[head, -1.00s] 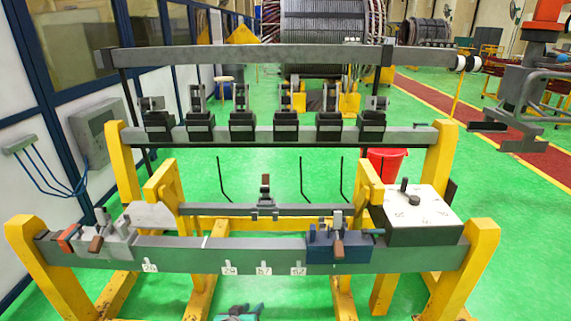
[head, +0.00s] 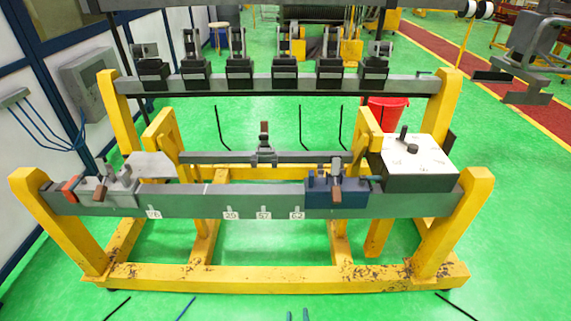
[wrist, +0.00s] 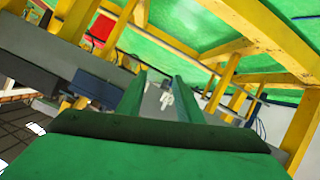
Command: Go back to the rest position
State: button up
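My gripper (wrist: 162,80) shows in the wrist view as two green fingers standing apart, with nothing held between them. In the head view, only two small fingertips (head: 298,315) show at the bottom edge, in front of the yellow frame. The winding fixture (head: 235,200) stands ahead, with a grey-green beam on a yellow frame. A grey clamp with a brown handle (head: 100,188) sits at its left end. A blue clamp block (head: 320,194) sits right of centre. A white-topped dial box (head: 414,160) is at the right. My gripper is apart from all of these in the head view.
The yellow base bar (head: 280,279) runs across the front, near my fingertips. A rear beam (head: 280,86) carries several black clamps. A red bucket (head: 387,112) stands behind the fixture. A panelled wall is at the left. Green floor is open at the right.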

jog(key=s+r+y, duration=0.1)
jog(key=s+r, duration=0.3)
jog(key=s, duration=1.1)
jog(key=s+a+r+m+t, duration=0.2)
jog(key=s+a+r+m, duration=0.1)
jog(key=s+r, duration=0.8)
jog(key=shift+s+a+r+m, duration=0.2)
jog(key=shift+s+a+m, duration=0.05)
jog(key=shift+a+m, duration=0.05)
jog(key=shift+w+a, duration=0.1)
